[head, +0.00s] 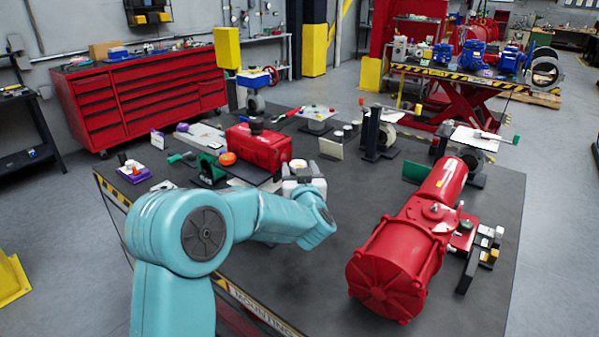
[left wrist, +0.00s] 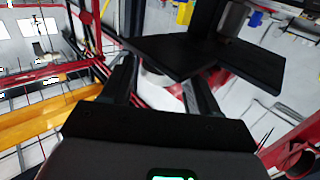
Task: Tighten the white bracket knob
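My left arm reaches over the dark table in the head view. Its gripper (head: 303,172) is beside the red box-shaped actuator (head: 262,148), small and partly hidden by my wrist. In the left wrist view the two dark fingers of my left gripper (left wrist: 160,82) stand apart. A pale, rounded shape (left wrist: 154,77) shows between them, below the edge of a black plate (left wrist: 165,54). It may be the white bracket knob, but I cannot tell for sure. I see no clear contact with the fingers. The knob cannot be made out in the head view. My right gripper is out of view.
A large red cylindrical actuator (head: 395,262) lies on the right of the table (head: 300,275). A black bracket stand (head: 379,138) and a beige plate (head: 330,149) stand behind my gripper. An orange knob (head: 228,158) is left of it. The table's front middle is clear.

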